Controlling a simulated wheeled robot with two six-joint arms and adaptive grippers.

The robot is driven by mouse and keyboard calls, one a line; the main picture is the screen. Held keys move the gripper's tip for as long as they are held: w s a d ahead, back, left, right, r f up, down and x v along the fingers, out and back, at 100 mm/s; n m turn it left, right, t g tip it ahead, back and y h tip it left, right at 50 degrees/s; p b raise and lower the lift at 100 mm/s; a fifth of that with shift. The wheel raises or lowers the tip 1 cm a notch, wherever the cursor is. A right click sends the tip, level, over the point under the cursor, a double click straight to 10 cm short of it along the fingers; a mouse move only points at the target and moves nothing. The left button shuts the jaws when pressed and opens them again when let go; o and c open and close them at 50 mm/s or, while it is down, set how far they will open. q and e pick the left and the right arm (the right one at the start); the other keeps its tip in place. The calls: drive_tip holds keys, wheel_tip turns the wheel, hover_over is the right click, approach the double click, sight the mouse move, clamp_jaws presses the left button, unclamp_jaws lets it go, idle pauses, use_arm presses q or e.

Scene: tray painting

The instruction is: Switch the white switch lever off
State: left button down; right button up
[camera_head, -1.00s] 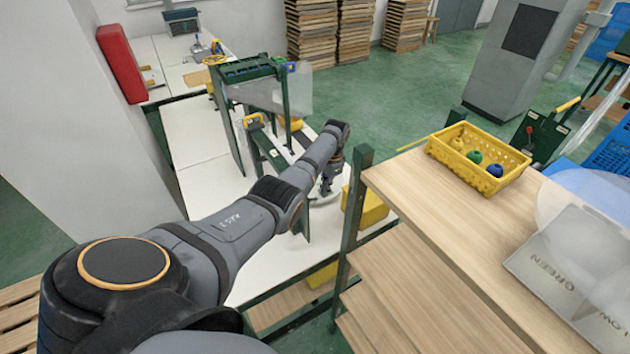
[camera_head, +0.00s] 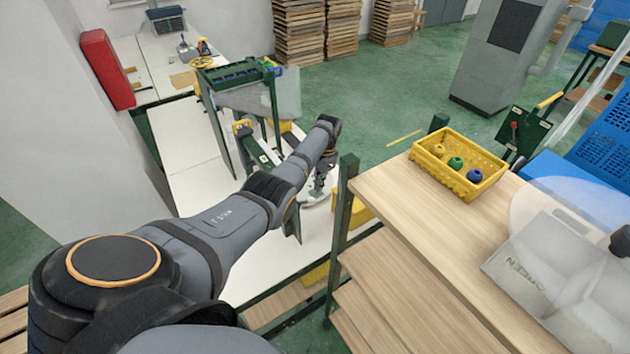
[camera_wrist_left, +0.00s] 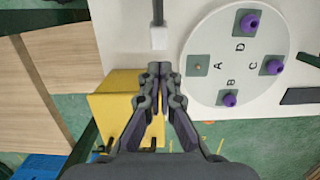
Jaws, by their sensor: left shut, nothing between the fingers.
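The white switch lever (camera_wrist_left: 159,38) shows in the left wrist view as a small white block on the end of a dark bar, near the top middle. My left gripper (camera_wrist_left: 160,70) is shut with nothing in it, its fingertips just below the white block in that picture. A small gap shows between them. In the head view my left gripper (camera_head: 320,188) points down over the white table, beside a round white plate. The lever cannot be made out there; my arm and a green frame cover much of that area.
A yellow box (camera_wrist_left: 112,112) lies left of my fingers. In the head view, a yellow basket (camera_head: 430,165) with coloured balls stands on a wooden shelf (camera_head: 400,210). A green frame (camera_head: 240,75) stands behind my arm.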

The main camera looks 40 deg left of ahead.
use_arm(q)
drive_tip(key=w+d+r+b, duration=0.1)
drive_tip(key=w+r+b, duration=0.3)
drive_tip(key=r, duration=0.5)
drive_tip(key=shift+w+d+r+b, duration=0.15)
drive_tip(key=shift+d+b, duration=0.25)
drive_tip(key=shift+b, duration=0.2)
use_arm(e)
wheel_tip(320, 180, down, 4)
drive_tip(key=shift+a+r, duration=0.1)
drive_tip(key=shift+r, duration=0.05)
drive_tip(key=shift+w, duration=0.1)
